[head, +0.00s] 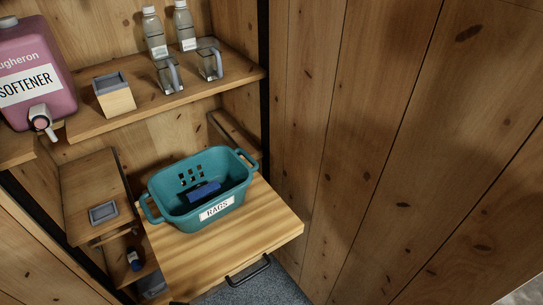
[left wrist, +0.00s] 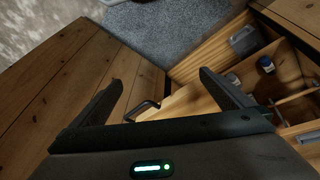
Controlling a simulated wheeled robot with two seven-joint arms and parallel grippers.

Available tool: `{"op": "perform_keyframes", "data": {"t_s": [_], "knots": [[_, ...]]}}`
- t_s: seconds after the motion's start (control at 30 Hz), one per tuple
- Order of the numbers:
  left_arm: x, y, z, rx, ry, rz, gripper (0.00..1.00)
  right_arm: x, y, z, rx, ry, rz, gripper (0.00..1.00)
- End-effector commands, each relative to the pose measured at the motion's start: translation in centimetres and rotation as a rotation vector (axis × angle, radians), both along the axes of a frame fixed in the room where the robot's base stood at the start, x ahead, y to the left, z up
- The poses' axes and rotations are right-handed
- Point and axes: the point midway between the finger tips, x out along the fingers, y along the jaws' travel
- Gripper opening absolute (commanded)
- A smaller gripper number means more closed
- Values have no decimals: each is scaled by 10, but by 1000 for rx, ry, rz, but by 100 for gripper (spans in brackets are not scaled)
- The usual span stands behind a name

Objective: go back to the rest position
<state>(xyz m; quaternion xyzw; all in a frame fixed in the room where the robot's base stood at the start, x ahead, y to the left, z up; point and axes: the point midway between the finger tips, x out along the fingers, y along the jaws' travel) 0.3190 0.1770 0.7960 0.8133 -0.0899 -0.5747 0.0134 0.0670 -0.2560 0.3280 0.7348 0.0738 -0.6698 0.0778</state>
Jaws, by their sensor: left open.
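My left gripper (left wrist: 170,95) shows in the left wrist view with its two dark fingers spread apart and nothing between them. Beyond the fingers are a black handle (left wrist: 142,110) and a wooden front edge, with grey speckled floor behind. I cannot tell whether the fingers touch anything. Neither gripper shows in the head view. There a teal basket (head: 232,198) labelled RAGS stands upright on a wooden board (head: 270,232), with a blue item (head: 203,192) inside it.
A shelf (head: 140,115) above holds a pink softener jug (head: 35,60), a small box (head: 114,97), clear mugs (head: 168,78) and bottles (head: 154,32). A black handle (head: 248,271) sticks out in front of the board. A plank wall (head: 380,150) closes the right side.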

Motion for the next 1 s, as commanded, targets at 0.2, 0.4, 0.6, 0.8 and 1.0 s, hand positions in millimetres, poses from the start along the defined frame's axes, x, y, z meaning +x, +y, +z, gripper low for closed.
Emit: {"op": "perform_keyframes", "data": {"t_s": [0.2, 0.4, 0.6, 0.8, 1.0], "knots": [[-31, 25, -6, 81, 5, -13, 100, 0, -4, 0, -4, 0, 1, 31], [-55, 45, -9, 149, 13, -31, 100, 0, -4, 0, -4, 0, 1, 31], [-53, 48, -36, 165, 26, -38, 100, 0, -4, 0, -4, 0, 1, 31], [-45, 46, -74, 166, 41, -41, 100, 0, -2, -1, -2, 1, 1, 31], [-41, 45, -127, 165, 60, -46, 100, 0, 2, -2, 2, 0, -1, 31]]}}
